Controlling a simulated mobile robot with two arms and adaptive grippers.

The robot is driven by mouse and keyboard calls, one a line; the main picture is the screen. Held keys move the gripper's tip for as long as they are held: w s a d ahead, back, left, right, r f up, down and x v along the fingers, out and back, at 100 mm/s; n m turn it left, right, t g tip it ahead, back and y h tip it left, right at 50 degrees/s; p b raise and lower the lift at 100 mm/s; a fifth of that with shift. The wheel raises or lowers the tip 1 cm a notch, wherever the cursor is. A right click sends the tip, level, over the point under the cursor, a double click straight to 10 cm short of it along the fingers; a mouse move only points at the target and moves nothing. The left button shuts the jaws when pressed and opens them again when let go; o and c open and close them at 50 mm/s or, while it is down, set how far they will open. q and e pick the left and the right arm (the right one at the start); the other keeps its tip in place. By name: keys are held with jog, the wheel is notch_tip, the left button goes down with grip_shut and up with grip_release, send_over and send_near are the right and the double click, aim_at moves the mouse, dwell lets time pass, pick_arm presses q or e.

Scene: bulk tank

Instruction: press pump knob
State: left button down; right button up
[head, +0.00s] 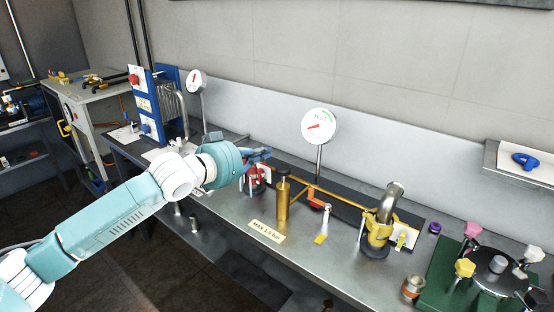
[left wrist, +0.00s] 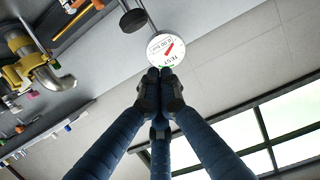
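The pump is an upright brass cylinder (head: 282,202) on the steel bench, with a dark round knob (head: 284,175) on top. My left gripper (head: 268,153) is above the bench, to the left of the knob and a little higher in the head view. It appears apart from the knob. In the left wrist view, its dark fingers (left wrist: 158,82) meet at the tips with nothing seen between them. A dark disc on a grey shaft (left wrist: 133,20), which looks like the knob, shows beyond the fingertips. My right gripper is out of view.
A round gauge (head: 320,126) stands on a post behind the pump. Brass piping and a yellow-collared pipe fitting (head: 380,228) are to the right. A red part (head: 257,180) is under the gripper. A "MAX" label (head: 267,231) lies in front. A green block with coloured knobs (head: 440,280) is far right.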

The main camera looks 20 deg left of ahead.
pick_arm(q)
jog(key=p, duration=0.2)
send_over(277, 169)
jog(key=f, duration=0.1)
notch_tip(277, 169, down, 4)
jog(key=shift+d+r, duration=0.1)
jog(key=shift+r, duration=0.1)
jog(key=shift+f, duration=0.5)
